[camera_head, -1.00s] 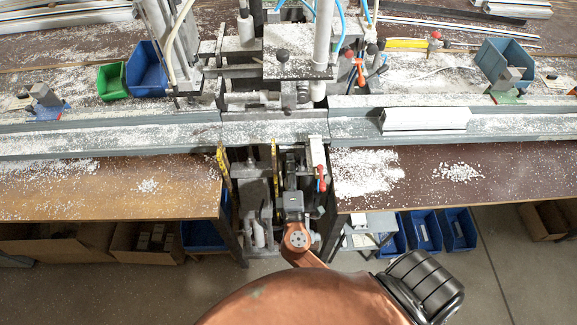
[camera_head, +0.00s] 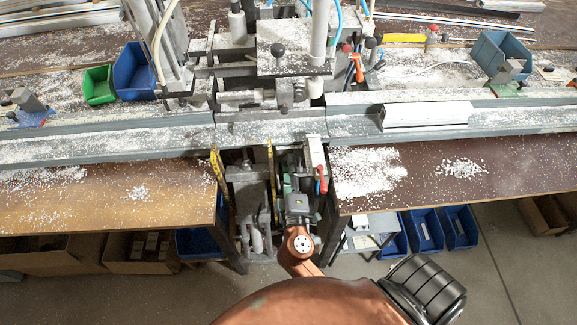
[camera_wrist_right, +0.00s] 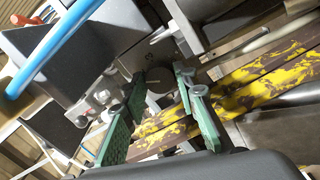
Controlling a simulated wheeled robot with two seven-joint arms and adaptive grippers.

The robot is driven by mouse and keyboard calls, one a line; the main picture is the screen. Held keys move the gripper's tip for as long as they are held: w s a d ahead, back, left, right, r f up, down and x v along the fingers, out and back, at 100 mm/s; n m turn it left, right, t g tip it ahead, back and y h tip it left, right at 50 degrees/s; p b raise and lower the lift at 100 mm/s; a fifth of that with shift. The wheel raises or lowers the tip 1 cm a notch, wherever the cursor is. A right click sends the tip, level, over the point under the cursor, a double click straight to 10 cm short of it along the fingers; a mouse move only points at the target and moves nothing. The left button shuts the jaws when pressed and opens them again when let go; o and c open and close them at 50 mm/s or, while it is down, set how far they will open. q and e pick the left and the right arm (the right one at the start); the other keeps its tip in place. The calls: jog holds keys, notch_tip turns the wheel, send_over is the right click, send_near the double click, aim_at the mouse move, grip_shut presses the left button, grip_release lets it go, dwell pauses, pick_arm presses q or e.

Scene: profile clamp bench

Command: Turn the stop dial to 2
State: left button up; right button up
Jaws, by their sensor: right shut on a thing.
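My right gripper (camera_head: 294,178) is low in the gap between the two benches, below the grey rail. In the wrist view my right gripper (camera_wrist_right: 156,84) has its two green-padded fingers on either side of a dark round knob, the stop dial (camera_wrist_right: 159,76), and is shut on it. The dial sits against a grey metal plate (camera_wrist_right: 138,56) with small marks. I cannot read the dial's number or see its pointer. In the head view the dial is hidden by my gripper and the machine parts. My left gripper is not in view.
Yellow-and-black worn bars (camera_wrist_right: 235,90) run close beside the right finger in the wrist view. A red-handled lever (camera_head: 321,180) stands just right of my gripper. A blue hose (camera_wrist_right: 55,45) crosses the wrist view's upper left. A white profile (camera_head: 426,115) lies on the rail.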

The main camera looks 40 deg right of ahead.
jog(key=o, duration=0.9)
jog(key=shift+c, duration=0.2)
jog(key=shift+s, duration=0.1)
jog(key=v, duration=1.2)
